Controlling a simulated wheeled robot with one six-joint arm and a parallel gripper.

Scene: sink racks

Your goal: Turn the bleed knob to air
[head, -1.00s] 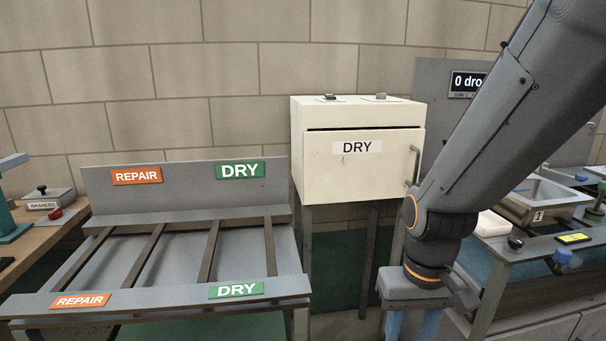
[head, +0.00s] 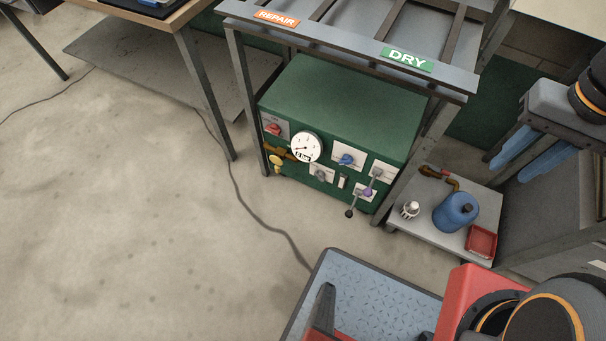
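A green box (head: 340,120) with controls on its front stands under the rack. Its front carries a red knob (head: 273,128), a round white gauge (head: 306,147), a blue knob (head: 346,159), a grey knob (head: 320,174), a purple knob (head: 368,192) and a dark-tipped lever (head: 350,212). A yellow knob (head: 277,168) sits on brass piping at the left. The labels are too small to read, so I cannot tell which is the bleed knob. My gripper (head: 510,165) is at the right, open and empty, its blue fingers apart, well away from the box.
The rack (head: 450,82) with REPAIR and DRY signs stands above the box. A low grey platform (head: 420,228) at its right holds a blue canister (head: 455,212), a red tray (head: 481,241) and a small white item (head: 410,209). A cable crosses the floor. Floor before the box is clear.

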